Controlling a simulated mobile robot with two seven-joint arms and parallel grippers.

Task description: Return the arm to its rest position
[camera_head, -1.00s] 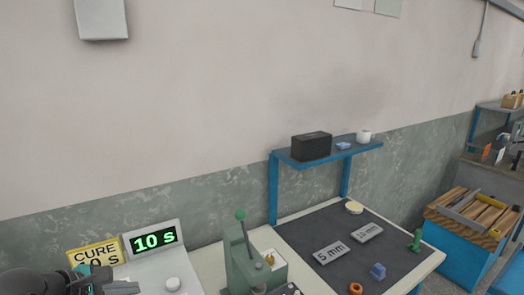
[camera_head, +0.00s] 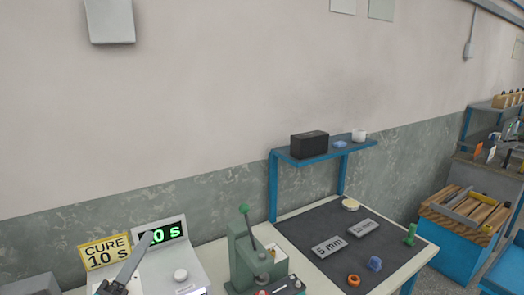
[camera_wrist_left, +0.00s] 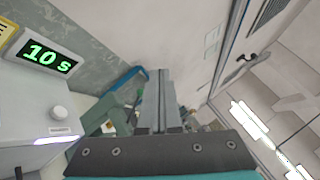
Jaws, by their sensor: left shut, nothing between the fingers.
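My left gripper (camera_head: 146,240) comes in at the lower left of the head view. Its fingers are shut with nothing between them, and they cover the left part of the "10 s" display. In the left wrist view the closed fingers (camera_wrist_left: 160,85) point up the middle, in the air. The white timer box with its green display (camera_head: 172,231) and round knob (camera_head: 180,275) stands behind the gripper. It also shows at the left of the left wrist view (camera_wrist_left: 50,57). My right gripper is not in view.
A yellow "CURE 10 s" sign (camera_head: 105,251) stands left of the timer. A green press (camera_head: 248,255) with a lever stands to its right. A dark mat (camera_head: 325,225) holds labelled blocks and small coloured parts. A blue wall shelf (camera_head: 325,152) bears a black box.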

